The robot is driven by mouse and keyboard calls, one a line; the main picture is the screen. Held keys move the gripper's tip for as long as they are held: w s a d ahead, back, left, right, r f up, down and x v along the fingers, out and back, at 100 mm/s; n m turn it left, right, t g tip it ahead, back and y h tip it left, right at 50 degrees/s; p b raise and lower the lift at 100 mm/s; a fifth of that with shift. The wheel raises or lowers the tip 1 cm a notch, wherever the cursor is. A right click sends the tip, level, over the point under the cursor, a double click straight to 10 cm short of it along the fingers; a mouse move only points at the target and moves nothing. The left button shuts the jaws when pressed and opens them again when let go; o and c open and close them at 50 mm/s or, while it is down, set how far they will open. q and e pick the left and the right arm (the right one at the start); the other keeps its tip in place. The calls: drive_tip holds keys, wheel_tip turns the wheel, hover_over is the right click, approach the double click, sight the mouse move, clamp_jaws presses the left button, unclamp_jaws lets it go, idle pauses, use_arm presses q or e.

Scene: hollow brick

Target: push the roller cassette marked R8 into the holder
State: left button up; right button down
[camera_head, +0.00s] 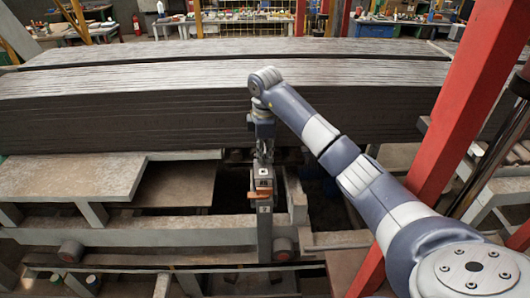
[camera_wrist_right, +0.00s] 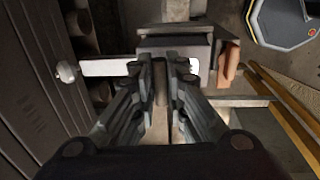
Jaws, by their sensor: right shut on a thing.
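My right gripper (camera_head: 264,156) points down at the middle of the scene. It is shut on the roller cassette, a small grey block (camera_head: 263,175) with dark marks on a pale face; no R8 can be read. In the right wrist view the fingers (camera_wrist_right: 163,75) close in front of the grey block (camera_wrist_right: 175,42), and a white strip (camera_wrist_right: 108,67) extends left. An orange-brown part (camera_head: 261,194) sits just under the block; it also shows in the wrist view (camera_wrist_right: 231,61). The upright grey post (camera_head: 265,236) below seems to be the holder. How far the cassette sits in it cannot be told.
A long stack of dark slabs (camera_head: 120,108) lies behind the gripper. Grey steel frames (camera_head: 90,176) stand at the left. A red post (camera_head: 455,110) rises at the right, close to my right arm. Dark gaps lie around the grey post.

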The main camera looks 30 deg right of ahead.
sight(265, 166)
drive_tip(key=shift+f+b, duration=1.25)
drive_tip(key=shift+f, duration=0.95)
drive_tip(key=c, duration=1.5)
unclamp_jaws()
drive_tip(key=shift+c, duration=0.2)
drive_tip(key=shift+s, duration=0.1)
drive_tip(key=r, duration=0.7)
drive_tip(key=shift+s+a+r, duration=0.25)
drive_tip(key=shift+s+r, duration=0.05)
drive_tip(key=shift+s, duration=0.05)
drive_tip(key=shift+f, duration=0.1)
